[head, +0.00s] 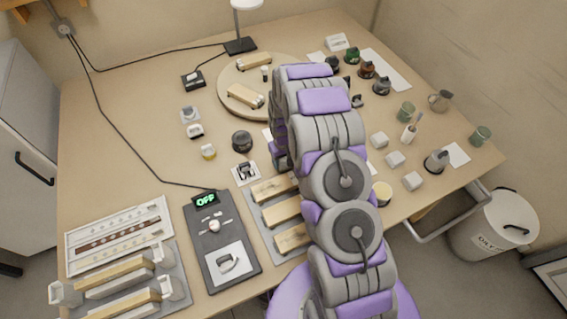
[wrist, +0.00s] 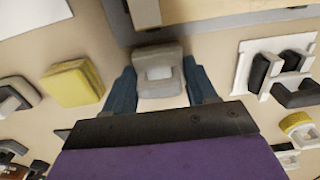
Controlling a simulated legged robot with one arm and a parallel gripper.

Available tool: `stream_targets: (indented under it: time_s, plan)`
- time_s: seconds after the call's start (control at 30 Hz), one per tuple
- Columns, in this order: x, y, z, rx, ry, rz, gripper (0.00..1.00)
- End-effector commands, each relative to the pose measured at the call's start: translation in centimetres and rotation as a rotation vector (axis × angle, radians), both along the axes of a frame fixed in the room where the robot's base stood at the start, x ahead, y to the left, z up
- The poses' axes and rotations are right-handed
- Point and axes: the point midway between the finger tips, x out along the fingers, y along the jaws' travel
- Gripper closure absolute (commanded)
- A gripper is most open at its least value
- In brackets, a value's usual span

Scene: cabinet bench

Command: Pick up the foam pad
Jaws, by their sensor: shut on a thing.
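My gripper (wrist: 163,88) shows in the wrist view, with its two dark blue fingers on either side of a grey block (wrist: 160,58). The block has a rounded outline and a paler square patch on its face. The fingers are shut on it. I cannot tell from its look whether this is the foam pad. A yellow, soft-looking block (wrist: 73,83) lies to the left of the fingers, apart from them. In the head view my arm hides the gripper and the block.
A tray of wooden blocks (head: 287,211) is beside my arm; its edge crosses the top of the wrist view. A white plate with dark clips (wrist: 272,68) lies to the right there. Pale blocks (head: 395,158) and cups (head: 405,112) stand right of my arm.

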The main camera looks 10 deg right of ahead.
Motion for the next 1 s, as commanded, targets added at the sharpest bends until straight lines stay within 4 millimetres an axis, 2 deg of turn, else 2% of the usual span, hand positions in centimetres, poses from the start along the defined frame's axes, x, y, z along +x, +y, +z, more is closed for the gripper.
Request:
stream_targets:
  time_s: [0.03, 0.13, 0.47, 0.67, 1.0]
  plan:
    - [0.0, 0.0, 0.0, 0.0, 0.0, 0.0, 0.64]
    - [0.0, 0.0, 0.0, 0.0, 0.0, 0.0, 0.73]
    - [0.0, 0.0, 0.5, 0.0, 0.0, 0.0, 0.73]
    - [0.0, 0.0, 3.1, 0.0, -0.002, 0.0, 0.73]
    - [0.1, 0.0, 9.3, 0.0, -0.003, 0.0, 0.73]
